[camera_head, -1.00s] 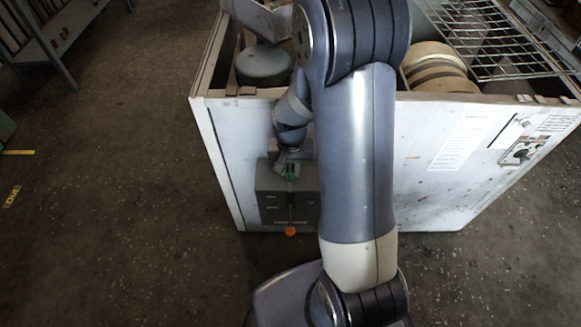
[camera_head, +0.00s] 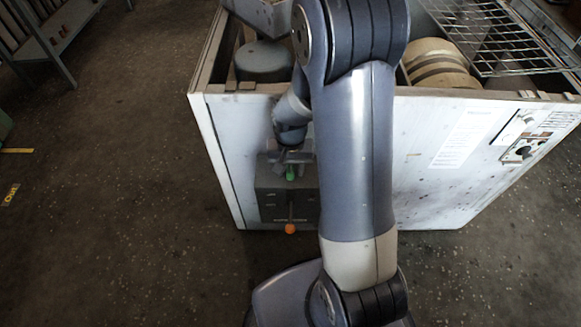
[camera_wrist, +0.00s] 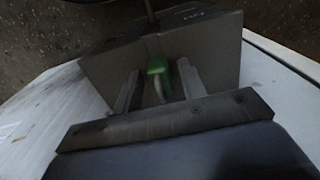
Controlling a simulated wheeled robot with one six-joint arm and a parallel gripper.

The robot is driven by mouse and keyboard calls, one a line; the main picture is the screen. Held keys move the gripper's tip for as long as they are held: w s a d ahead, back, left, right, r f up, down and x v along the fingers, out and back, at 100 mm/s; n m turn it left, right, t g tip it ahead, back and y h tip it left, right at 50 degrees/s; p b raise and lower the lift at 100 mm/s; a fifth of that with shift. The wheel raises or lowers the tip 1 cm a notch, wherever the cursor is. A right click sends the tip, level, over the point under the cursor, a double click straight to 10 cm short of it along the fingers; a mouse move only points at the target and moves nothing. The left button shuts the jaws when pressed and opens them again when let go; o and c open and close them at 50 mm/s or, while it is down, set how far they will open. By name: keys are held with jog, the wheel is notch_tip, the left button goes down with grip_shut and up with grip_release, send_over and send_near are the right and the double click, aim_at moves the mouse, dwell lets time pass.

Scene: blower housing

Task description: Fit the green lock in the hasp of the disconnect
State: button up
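The disconnect is a grey box (camera_head: 271,205) low on the front of the white housing, with a lever ending in an orange knob (camera_head: 290,229). The small green lock (camera_head: 291,174) is at the upper part of the box. In the wrist view the lock (camera_wrist: 158,66) shows a pale shackle towards me. My gripper (camera_wrist: 158,70) is open, one finger on each side of the lock, with a visible gap on both sides. The gripper (camera_head: 290,160) also shows just above the lock in the head view. The hasp cannot be made out clearly, so whether the shackle passes through it cannot be told.
The white housing (camera_head: 225,150) stands behind the box, open at the top. Inside are a grey round part (camera_head: 264,62), pale discs (camera_head: 440,62) and a wire rack (camera_head: 490,40). A metal shelf (camera_head: 50,45) stands far left.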

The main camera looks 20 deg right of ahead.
jog(key=shift+o, duration=0.5)
notch_tip(320, 180, up, 11)
jog(key=shift+f+p, duration=0.1)
jog(key=shift+p, duration=1.15)
notch_tip(320, 180, down, 10)
jog(key=shift+r+b, duration=0.1)
jog(key=shift+b, duration=0.75)
